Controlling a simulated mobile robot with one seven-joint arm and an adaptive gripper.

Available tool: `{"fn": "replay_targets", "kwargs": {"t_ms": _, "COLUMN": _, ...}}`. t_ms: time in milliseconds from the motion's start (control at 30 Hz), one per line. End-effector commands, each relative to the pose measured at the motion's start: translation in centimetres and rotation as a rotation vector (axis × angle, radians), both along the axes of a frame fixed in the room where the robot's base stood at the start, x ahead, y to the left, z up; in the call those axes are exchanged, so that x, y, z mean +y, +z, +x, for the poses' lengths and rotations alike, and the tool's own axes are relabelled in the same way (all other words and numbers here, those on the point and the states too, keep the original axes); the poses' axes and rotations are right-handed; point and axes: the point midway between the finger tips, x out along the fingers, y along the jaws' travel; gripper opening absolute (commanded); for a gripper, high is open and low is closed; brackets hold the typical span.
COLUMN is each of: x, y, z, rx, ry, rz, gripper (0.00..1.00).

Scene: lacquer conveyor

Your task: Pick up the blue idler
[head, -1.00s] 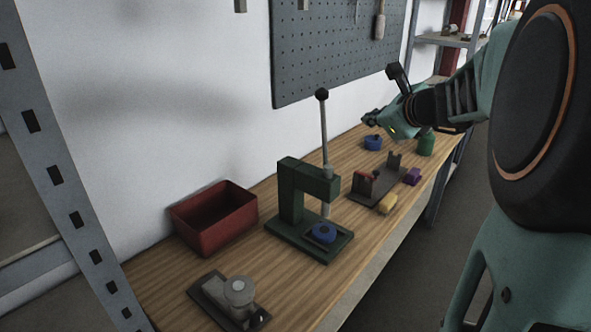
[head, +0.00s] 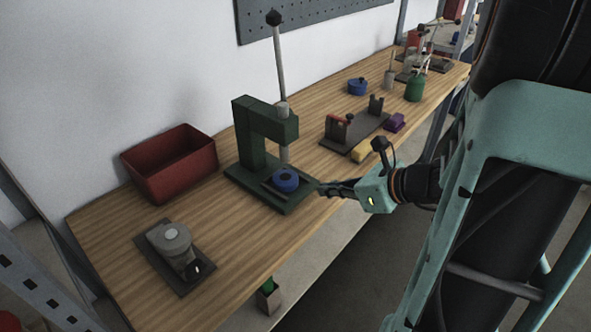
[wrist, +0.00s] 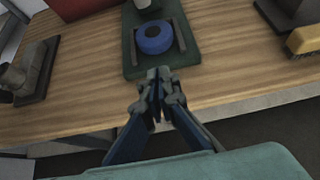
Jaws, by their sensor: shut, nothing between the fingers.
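A blue ring-shaped part (head: 286,179), which looks like the idler, lies flat on the base of the green press (head: 252,140), below its ram. In the wrist view the blue ring (wrist: 154,40) sits between two dark rails, straight beyond my fingertips. My gripper (head: 324,188) is shut and empty, at the bench's front edge just right of the press base, apart from the ring. Its closed fingers (wrist: 160,78) point toward the ring in the wrist view. Another blue round part (head: 357,87) stands farther back on the bench.
A red bin (head: 170,163) and a grey fixture (head: 175,250) are left of the press.

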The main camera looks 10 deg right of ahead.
Motion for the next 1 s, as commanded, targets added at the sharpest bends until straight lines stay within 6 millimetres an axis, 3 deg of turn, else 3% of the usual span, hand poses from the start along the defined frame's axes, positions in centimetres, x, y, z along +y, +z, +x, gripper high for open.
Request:
{"fn": "replay_targets", "kwargs": {"t_ms": 267, "x": 1.9, "y": -0.1, "z": 2.1, "rx": 0.001, "ry": 0.005, "rz": 0.006, "gripper": 0.00}}
{"fn": "replay_targets", "kwargs": {"t_ms": 733, "x": 7.4, "y": -0.1, "z": 9.8, "rx": 0.002, "ry": 0.002, "rz": 0.005, "gripper": 0.00}}
{"fn": "replay_targets", "kwargs": {"t_ms": 800, "x": 7.2, "y": -1.4, "z": 9.6, "rx": 0.006, "ry": -0.002, "rz": 0.006, "gripper": 0.00}}
{"fn": "replay_targets", "kwargs": {"t_ms": 1000, "x": 7.1, "y": -1.8, "z": 9.6, "rx": 0.003, "ry": -0.001, "rz": 0.004, "gripper": 0.00}}
